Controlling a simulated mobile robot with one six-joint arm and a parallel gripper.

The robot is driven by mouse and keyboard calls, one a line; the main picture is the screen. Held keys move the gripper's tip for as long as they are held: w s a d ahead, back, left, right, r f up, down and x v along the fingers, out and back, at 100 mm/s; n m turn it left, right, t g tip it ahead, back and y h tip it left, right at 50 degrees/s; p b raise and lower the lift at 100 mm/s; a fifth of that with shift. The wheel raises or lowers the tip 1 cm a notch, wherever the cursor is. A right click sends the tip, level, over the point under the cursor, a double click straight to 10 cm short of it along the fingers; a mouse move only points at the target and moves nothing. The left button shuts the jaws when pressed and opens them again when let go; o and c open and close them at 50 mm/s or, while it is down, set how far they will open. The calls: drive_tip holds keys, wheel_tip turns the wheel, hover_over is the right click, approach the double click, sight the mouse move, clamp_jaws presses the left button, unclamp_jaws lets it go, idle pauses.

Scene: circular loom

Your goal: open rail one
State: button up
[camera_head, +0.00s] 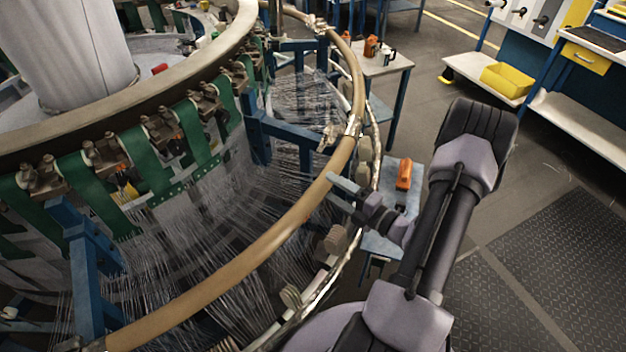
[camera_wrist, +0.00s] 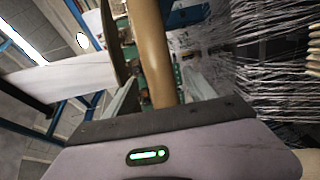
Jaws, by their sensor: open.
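A curved tan rail (camera_head: 250,255) runs around the loom's outer side; it also shows in the wrist view (camera_wrist: 151,45). A metal latch fitting (camera_head: 345,130) sits on it, above my gripper in the head view. I see no label telling which section is rail one. My gripper (camera_head: 337,191) is open at the rail's outer side, just below this fitting. In the wrist view, its fingers (camera_wrist: 160,88) stand on either side of the rail, which passes between them. I cannot tell whether either finger touches it.
Blue brackets (camera_head: 290,132) and many pale threads (camera_head: 185,255) lie inside the rail. A small table with an orange tool (camera_head: 404,173) stands beyond my arm. Another table (camera_head: 386,62) stands further back. A workbench with a yellow bin (camera_head: 507,82) is at upper right. The floor at right is clear.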

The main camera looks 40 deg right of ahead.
drive_tip(key=w+a+b, duration=0.1)
drive_tip(key=w, duration=0.6)
drive_tip(key=shift+w, duration=0.25)
drive_tip(key=shift+a+f, duration=0.1)
clamp_jaws()
